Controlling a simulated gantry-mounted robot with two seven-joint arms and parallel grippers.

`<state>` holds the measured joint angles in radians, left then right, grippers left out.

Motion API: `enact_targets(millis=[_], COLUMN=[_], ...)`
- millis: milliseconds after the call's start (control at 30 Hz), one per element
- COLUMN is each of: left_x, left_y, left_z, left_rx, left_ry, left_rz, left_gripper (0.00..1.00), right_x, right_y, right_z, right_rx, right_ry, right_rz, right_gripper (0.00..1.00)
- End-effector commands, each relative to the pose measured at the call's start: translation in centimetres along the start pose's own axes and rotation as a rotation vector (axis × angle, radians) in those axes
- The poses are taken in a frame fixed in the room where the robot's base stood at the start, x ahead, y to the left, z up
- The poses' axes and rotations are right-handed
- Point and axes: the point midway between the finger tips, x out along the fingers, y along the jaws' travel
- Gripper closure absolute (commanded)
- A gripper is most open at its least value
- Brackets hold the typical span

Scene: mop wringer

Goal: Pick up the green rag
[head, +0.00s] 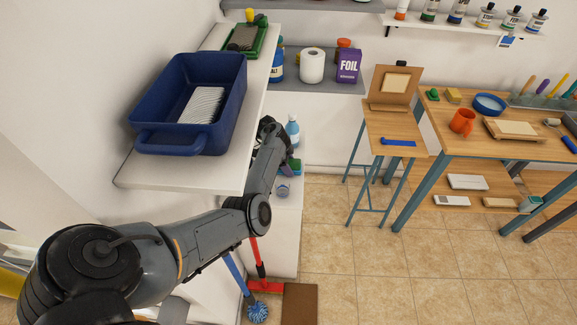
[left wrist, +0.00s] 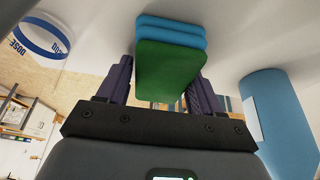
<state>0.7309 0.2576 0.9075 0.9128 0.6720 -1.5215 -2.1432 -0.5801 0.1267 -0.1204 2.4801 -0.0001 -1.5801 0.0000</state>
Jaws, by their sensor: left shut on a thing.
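The green rag (left wrist: 168,68) is a folded, rounded block in the left wrist view, in front of two blue folded layers (left wrist: 172,27) that look like more rags. My left gripper (left wrist: 163,84) is shut on the green rag, with one dark finger along each side of it. In the head view the green rag (head: 297,164) shows small at the end of my left arm, beside the gripper (head: 289,168), over the low white shelf. Whether the green rag touches the blue layers is hard to tell. My right gripper is in neither view.
A white upper shelf (head: 135,180) with a dark blue basin (head: 190,141) overhangs my left arm. A blue-and-white bottle (head: 293,132) and a small cup (head: 283,190) stand close to the gripper. A blue mop (head: 258,312) and a red broom (head: 265,287) are below.

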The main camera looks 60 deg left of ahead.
Motion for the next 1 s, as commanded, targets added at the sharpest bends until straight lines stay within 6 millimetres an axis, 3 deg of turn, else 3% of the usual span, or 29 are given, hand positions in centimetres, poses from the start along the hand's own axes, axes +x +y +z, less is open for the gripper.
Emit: enact_targets(millis=[300,567,1000], left_x=[-0.5,-4.3,-5.7], left_y=[0.0,-0.1,3.8], left_z=[-0.2,-1.7,-10.8], left_rx=[0.001,0.003,0.002], left_ry=[-0.001,-0.003,0.0], left_rz=[-0.001,-0.004,0.0], left_gripper=[0.64,0.64,0.64], right_x=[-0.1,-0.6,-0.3], right_y=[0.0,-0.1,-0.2], right_z=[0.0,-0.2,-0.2], right_rx=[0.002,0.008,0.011], right_ry=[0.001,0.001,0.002], right_rz=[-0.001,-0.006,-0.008], right_gripper=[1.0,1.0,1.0])
